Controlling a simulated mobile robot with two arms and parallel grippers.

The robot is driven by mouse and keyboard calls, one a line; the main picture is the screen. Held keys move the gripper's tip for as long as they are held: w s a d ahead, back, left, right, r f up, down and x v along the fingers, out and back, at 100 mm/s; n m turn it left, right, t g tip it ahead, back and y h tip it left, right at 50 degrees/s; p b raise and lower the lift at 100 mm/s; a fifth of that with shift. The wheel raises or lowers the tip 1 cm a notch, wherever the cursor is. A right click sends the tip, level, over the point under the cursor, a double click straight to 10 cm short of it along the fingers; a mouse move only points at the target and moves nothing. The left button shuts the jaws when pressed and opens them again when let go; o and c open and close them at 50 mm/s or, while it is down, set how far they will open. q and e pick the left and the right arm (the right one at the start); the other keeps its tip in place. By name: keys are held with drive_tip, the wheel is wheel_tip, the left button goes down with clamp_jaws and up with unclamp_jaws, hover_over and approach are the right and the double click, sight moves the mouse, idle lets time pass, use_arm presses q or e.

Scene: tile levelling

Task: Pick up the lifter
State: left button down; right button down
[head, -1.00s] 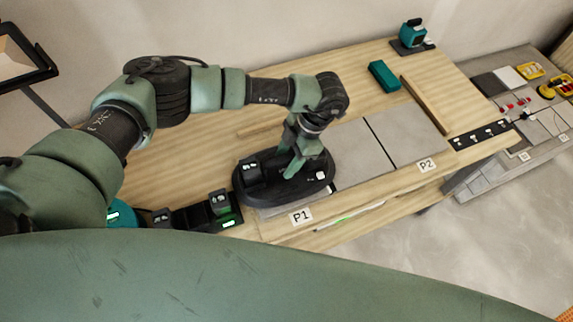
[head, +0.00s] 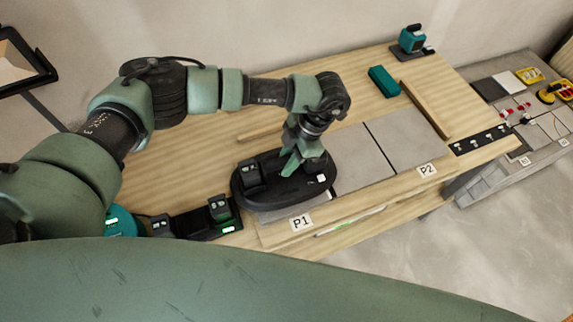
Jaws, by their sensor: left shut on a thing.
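The lifter (head: 262,196) is a black oval device with a raised block at its left end and a small white part at its right. It is at the P1 end of the wooden bench, over a grey tile, and appears to rest there. My left gripper (head: 291,172) points down over the middle of the lifter and is shut on it. The fingertips and the grip spot are partly hidden by the gripper itself. My right gripper is out of view.
Grey tiles (head: 400,137) lie right of the lifter, towards the P2 label (head: 427,170). A teal block (head: 384,81), a wooden bar (head: 426,109) and a teal device (head: 411,40) are farther back. A dark dock (head: 205,219) is at the front left.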

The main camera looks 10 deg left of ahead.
use_arm(q)
wheel_tip(320, 180, up, 25)
drive_tip(key=shift+f, duration=0.15)
idle(1.1)
drive_tip(key=shift+w+f, duration=0.1)
drive_tip(key=shift+f, duration=0.05)
